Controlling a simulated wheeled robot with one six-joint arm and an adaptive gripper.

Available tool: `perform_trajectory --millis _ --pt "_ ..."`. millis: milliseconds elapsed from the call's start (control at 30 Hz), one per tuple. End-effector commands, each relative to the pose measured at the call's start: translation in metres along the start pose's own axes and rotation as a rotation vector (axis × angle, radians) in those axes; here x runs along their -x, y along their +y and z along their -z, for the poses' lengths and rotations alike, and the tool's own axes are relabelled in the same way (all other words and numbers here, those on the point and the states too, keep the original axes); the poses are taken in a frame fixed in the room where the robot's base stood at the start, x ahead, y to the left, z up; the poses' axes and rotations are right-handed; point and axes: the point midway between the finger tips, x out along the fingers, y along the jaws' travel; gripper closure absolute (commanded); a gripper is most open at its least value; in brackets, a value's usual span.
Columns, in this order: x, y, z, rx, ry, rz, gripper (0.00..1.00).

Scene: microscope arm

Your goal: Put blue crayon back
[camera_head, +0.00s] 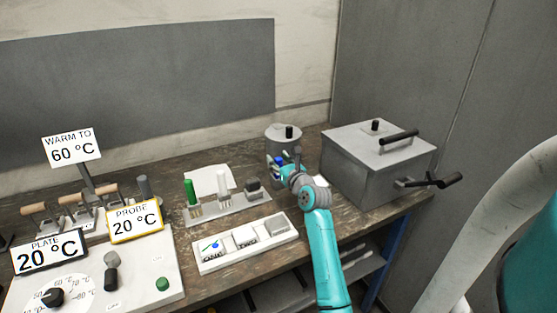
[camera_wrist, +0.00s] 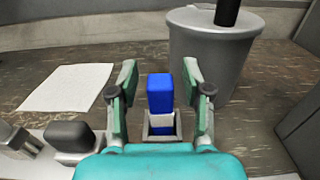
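The blue crayon (camera_wrist: 160,94) stands upright in the wrist view. Its lower end has a pale band and sits in a small square grey socket (camera_wrist: 162,136). My gripper (camera_wrist: 160,72) is open, with one finger on each side of the crayon and a visible gap on both sides. In the head view my gripper (camera_head: 279,172) is at the right end of the grey rack (camera_head: 236,209), where a bit of blue shows. The rack also bears a green crayon (camera_head: 190,191), a white one (camera_head: 223,181) and a dark grey block-like piece (camera_head: 252,185).
A grey lidded canister (camera_head: 284,134) stands just behind my gripper. A large grey box (camera_head: 378,160) with handles is to the right. A white labelled tray (camera_head: 246,242) lies in front of the rack. A paper sheet (camera_head: 209,180) lies behind it. A hotplate panel (camera_head: 130,283) is at left.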

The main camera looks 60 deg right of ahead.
Motion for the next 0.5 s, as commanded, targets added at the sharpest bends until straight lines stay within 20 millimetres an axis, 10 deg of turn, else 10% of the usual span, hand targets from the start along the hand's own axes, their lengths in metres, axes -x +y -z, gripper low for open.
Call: perform_trajectory --millis 500 --pt "0.029 -0.001 -0.002 0.000 0.000 0.002 0.51"
